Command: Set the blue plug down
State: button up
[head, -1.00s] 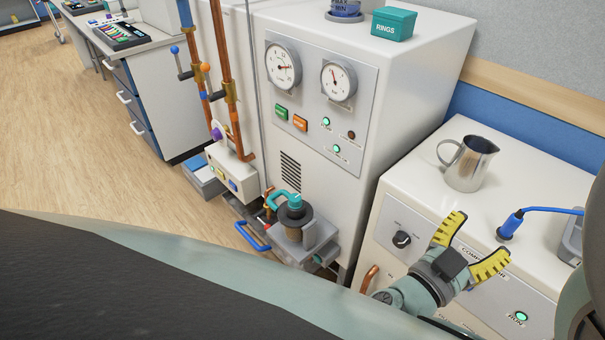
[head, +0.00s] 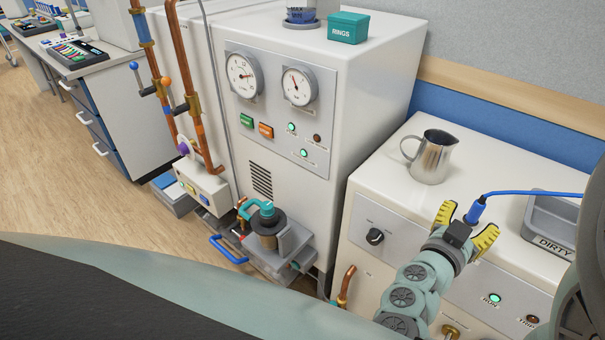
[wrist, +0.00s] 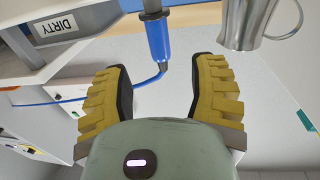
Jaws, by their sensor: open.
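The blue plug (head: 475,211) stands upright at the front of the right-hand white cabinet top (head: 385,195), with its blue cable (head: 540,192) running off to the right. In the wrist view the plug (wrist: 157,38) shows between and just past my fingertips, apart from both pads. My gripper (head: 466,226) is open, with its yellow ribbed fingers spread on either side of the plug in the head view. The plug's lower end is hidden behind my gripper in the head view.
A metal jug (head: 431,157) stands on the cabinet top, left of and behind the plug. A grey tray marked DIRTY (head: 553,243) lies to the right. A taller cabinet with gauges (head: 243,76) stands to the left. The cabinet top between jug and tray is mostly clear.

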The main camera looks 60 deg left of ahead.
aim_at(476, 210)
jog(key=shift+w+a+f, duration=0.1)
jog(key=shift+w+a, duration=0.15)
jog(key=shift+w, duration=1.1)
jog(key=shift+w+a, duration=0.2)
jog(key=shift+w, duration=1.1)
grip_shut()
